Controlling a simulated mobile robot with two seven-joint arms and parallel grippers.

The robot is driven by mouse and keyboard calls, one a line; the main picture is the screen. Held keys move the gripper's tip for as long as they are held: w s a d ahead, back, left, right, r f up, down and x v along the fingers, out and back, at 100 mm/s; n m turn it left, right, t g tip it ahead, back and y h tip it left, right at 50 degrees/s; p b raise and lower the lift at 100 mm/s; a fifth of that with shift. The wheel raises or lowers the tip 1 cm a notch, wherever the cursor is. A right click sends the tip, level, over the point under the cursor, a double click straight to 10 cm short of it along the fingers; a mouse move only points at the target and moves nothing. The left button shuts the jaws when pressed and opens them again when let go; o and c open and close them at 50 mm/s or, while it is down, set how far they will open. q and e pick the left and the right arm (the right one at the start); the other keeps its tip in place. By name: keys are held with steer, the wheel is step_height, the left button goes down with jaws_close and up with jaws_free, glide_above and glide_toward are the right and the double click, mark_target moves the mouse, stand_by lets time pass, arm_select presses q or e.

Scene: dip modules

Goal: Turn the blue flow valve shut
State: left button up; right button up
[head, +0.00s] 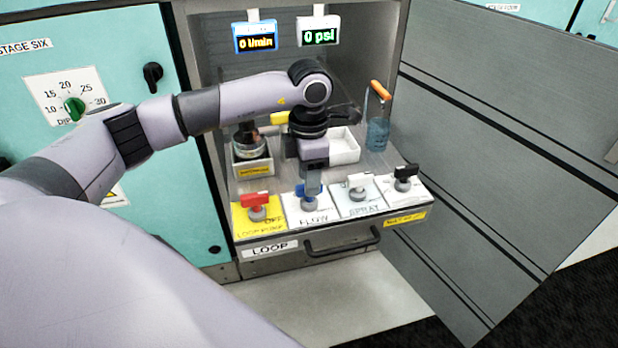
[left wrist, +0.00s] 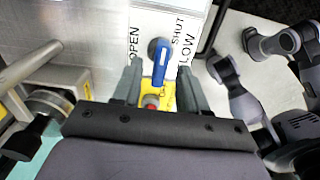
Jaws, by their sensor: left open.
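The blue flow valve (head: 301,190) stands on the white FLOW plate (head: 307,216) on the bench front, partly hidden by my gripper in the head view. In the left wrist view its blue lever (left wrist: 160,63) points down the picture, between printed OPEN at left and SHUT at right. My left gripper (head: 312,185) points down over the valve. In the left wrist view its open fingers (left wrist: 160,82) stand on either side of the lever, with gaps visible. Whether either finger touches it I cannot tell. My right gripper is in neither view.
A red-handled valve (head: 256,201) is left of the blue one; a white-handled (head: 358,183) and a black-handled valve (head: 405,174) are to the right. Behind are a white tray (head: 345,146) and a blue-liquid beaker (head: 377,133). An open grey door (head: 490,150) is at right.

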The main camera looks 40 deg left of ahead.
arm_select(q)
step_height(320, 180, up, 6)
steer(key=shift+r, duration=0.1)
stand_by(0.5)
